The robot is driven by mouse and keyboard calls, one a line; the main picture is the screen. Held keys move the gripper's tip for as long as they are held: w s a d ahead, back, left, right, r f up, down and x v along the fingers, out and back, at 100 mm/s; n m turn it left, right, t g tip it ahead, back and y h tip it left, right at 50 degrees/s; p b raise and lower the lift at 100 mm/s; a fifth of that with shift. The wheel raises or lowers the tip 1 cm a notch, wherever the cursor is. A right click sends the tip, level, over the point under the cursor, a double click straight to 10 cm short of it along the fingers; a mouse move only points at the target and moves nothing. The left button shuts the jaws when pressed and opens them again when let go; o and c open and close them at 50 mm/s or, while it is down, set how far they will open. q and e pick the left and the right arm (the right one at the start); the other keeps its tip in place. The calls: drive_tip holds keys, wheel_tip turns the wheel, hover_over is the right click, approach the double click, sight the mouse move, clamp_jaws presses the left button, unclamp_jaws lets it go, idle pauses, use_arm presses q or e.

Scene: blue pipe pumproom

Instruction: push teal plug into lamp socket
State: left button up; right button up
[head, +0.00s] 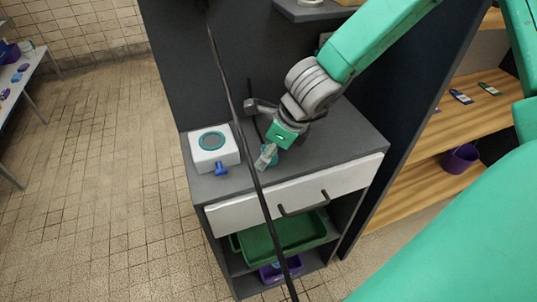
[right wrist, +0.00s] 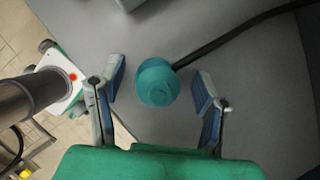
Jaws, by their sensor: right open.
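The teal plug (right wrist: 157,83) is a rounded piece on a black cable, on the grey countertop in the right wrist view. My right gripper (right wrist: 158,88) is open, with its blue-padded fingers on either side of the plug and visible gaps to both. In the head view my right gripper (head: 264,158) is low over the counter and largely hides the plug. A white box (head: 214,152) with a teal-ringed round top stands left of it, with a blue piece (head: 221,169) at its front. I cannot tell which part is the lamp socket. My left gripper is not in view.
The grey counter (head: 330,150) has free room right of the gripper. Below are a white drawer (head: 235,213) and a green tray (head: 265,245). A thin dark line crosses the head view. Wooden shelves with a purple bucket (head: 460,158) stand at right.

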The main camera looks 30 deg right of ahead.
idle(0.3)
drive_tip(key=c, duration=1.2)
drive_tip(key=shift+o, duration=0.4)
drive_tip(key=shift+r, duration=0.1)
wheel_tip(320, 180, up, 19)
drive_tip(key=p, duration=0.8)
wheel_tip(320, 180, up, 9)
drive_tip(key=p, duration=0.2)
hover_over(269, 142)
